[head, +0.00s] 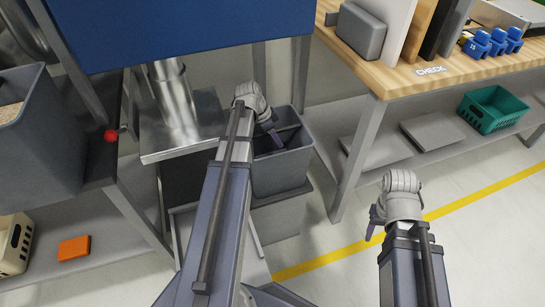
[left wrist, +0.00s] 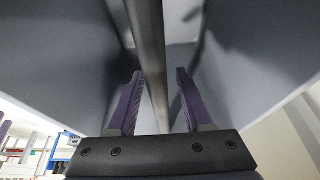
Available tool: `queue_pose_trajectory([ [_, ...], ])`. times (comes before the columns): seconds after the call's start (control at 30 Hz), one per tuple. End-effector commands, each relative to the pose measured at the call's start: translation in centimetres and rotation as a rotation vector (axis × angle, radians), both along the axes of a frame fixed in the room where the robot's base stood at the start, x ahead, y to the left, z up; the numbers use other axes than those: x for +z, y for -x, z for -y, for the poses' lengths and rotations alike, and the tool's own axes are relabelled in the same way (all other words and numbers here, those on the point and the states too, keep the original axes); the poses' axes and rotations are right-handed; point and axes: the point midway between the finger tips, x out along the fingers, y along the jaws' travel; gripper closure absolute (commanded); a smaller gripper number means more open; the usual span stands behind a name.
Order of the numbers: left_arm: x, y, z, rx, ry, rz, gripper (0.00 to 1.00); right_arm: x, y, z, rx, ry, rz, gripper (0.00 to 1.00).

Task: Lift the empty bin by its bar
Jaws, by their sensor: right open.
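The grey bin (head: 281,174) stands under the blue machine in the head view, and its visible inside looks empty. Its bar (left wrist: 151,45) runs across the bin's opening in the left wrist view. My left gripper (head: 275,138) is down at the bin's mouth. In the left wrist view its fingers (left wrist: 156,100) are apart, one on each side of the bar, with a gap visible at the right finger. My right gripper (head: 375,222) is open and empty over the floor, away from the bin.
A metal chute (head: 175,105) stands left of the bin. A workbench (head: 378,78) is at the right, with a green crate (head: 493,108) on its lower shelf. Another grey bin (head: 42,150) holds pale material at the left. The floor right of the bin is clear.

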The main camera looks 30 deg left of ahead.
Motion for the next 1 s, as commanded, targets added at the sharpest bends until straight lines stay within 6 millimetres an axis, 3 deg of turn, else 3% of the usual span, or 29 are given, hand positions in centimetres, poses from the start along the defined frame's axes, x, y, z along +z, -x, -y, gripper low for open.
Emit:
queue_pose_trajectory([
  [0.03,0.00,0.00,0.00,0.000,0.000,0.000,0.56,0.00,0.00,0.00,0.000,0.000,0.000,0.50],
  [0.43,0.00,0.00,0.00,0.000,0.000,0.000,1.00,0.00,0.00,0.00,0.000,0.000,0.000,0.50],
  [1.0,0.00,0.00,0.00,0.000,0.000,0.000,1.00,0.00,0.00,0.00,0.000,0.000,0.000,0.50],
])
